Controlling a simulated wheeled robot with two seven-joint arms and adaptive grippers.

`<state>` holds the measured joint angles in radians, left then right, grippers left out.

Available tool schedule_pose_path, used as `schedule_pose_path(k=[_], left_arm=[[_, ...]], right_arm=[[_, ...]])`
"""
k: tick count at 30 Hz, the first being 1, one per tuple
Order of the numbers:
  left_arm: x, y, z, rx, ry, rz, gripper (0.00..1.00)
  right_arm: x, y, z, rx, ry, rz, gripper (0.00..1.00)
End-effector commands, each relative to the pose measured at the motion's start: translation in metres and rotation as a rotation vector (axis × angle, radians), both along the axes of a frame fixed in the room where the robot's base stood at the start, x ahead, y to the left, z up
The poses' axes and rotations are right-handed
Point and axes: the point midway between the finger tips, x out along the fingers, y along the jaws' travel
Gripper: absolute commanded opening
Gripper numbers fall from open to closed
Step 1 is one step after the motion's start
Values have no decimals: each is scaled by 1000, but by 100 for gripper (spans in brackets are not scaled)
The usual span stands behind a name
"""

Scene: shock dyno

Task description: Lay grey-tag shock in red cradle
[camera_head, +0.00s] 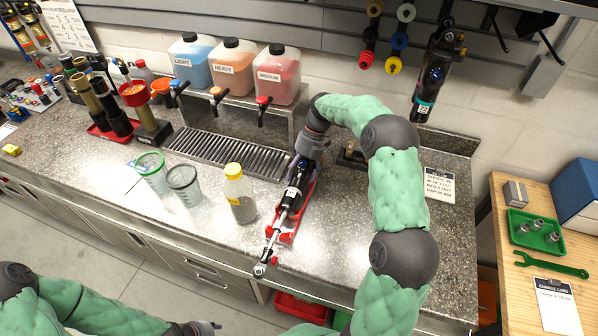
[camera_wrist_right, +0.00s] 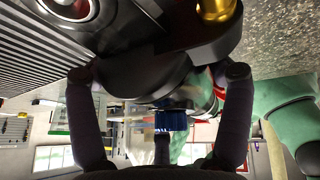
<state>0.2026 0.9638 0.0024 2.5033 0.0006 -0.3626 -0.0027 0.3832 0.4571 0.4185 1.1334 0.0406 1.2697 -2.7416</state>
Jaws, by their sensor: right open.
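A black shock (camera_head: 296,188) with a pale band and a silver rod lies along the red cradle (camera_head: 287,238) on the counter, its rod end pointing toward the front edge. I cannot confirm its tag colour. My right gripper (camera_head: 304,163) is at the shock's far, body end. In the right wrist view, the open fingers (camera_wrist_right: 160,76) stand on either side of the dark shock body (camera_wrist_right: 150,72), with a blue knob (camera_wrist_right: 171,121) below it; contact is unclear. My left gripper (camera_head: 200,327) is at the bottom edge, mostly cut off.
A yellow-capped bottle (camera_head: 240,197) and two clear cups (camera_head: 184,184) stand left of the cradle. A drain grate (camera_head: 228,155) and coloured fluid jugs (camera_head: 277,76) are behind. Another shock with a teal band (camera_head: 431,80) hangs on the wall. A placard (camera_head: 439,185) stands right.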

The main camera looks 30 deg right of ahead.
Motion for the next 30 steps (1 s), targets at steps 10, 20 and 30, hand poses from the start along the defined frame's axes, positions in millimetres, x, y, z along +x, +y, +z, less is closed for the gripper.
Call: schedule_pose_path(k=[10, 20, 30], left_arm=[[0, 0, 0, 0, 0, 0, 35], [0, 0, 0, 0, 0, 0, 35], [0, 0, 0, 0, 0, 0, 35]], right_arm=[[2, -6, 0, -11, -10, -2, 100], [7, -20, 34, -15, -18, -6, 100], [12, -40, 89, -6, -7, -2, 100]])
